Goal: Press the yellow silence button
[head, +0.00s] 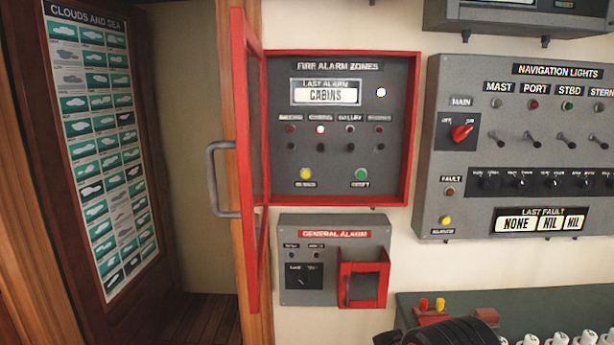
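A yellow button (306,174) sits at the lower left of the grey fire alarm zones panel (340,190), its small label blurred. A green button (361,174) is to its right. The panel's red-framed door (251,160) stands open to the left, so the yellow button is uncovered. A second yellow button (446,221) sits at the lower left of the navigation lights panel (480,75), with a blurred label below. A dark, rounded part, probably of my arm or gripper (452,331), shows at the bottom edge, well below both buttons. Its fingers cannot be made out.
A general alarm box (310,222) with a red cover (363,280) hangs below the fire panel. The open door carries a grey handle (214,180). A green console (570,310) with white knobs is at lower right. The space before the panels looks clear.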

